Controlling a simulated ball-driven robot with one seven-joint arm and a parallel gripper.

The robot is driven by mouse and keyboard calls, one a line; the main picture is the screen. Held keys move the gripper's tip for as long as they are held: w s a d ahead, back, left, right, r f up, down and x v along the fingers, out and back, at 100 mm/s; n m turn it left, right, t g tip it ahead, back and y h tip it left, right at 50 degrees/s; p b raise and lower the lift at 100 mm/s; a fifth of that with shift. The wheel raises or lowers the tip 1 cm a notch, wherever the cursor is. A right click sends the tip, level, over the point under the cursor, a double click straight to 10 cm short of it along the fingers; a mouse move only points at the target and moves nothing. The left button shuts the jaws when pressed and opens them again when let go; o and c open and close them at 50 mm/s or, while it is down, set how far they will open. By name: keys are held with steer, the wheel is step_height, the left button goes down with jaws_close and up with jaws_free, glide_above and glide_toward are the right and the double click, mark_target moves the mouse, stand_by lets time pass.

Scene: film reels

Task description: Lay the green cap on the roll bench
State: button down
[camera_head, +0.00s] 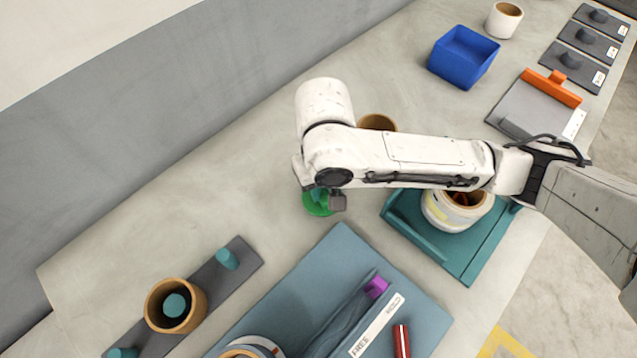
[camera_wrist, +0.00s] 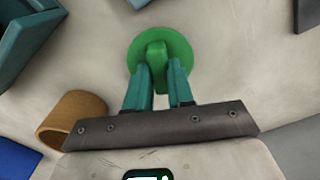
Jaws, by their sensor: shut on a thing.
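The green cap is a round disc with a raised grip. It shows under my wrist in the head view (camera_head: 314,208) and in front of the fingers in the wrist view (camera_wrist: 178,42). My gripper (camera_wrist: 157,76) has its two teal fingers shut on the cap's raised grip, one on each side. My arm hides part of the cap in the head view. The cap is over bare grey worktop; I cannot tell its height. A blue-grey slab with a channel and a "FREE" label (camera_head: 300,285), possibly the roll bench, lies below it in the head view.
A purple piece (camera_head: 376,287) and a dark red cylinder (camera_head: 401,341) are on the slab. A teal tray (camera_head: 470,268) holding a white roll (camera_head: 437,212) stands right. A brown ring (camera_head: 378,122) is behind my arm; a blue bin (camera_head: 463,57) stands farther back.

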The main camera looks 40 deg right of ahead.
mark_target(323, 191)
steer(key=shift+s+r, duration=0.1)
steer(key=shift+r, duration=0.05)
steer(key=shift+f, duration=0.25)
steer(key=c, duration=1)
jaws_free()
step_height(323, 191, up, 12)
steer(key=shift+r+p, duration=0.2)
steer(key=shift+p, duration=0.8)
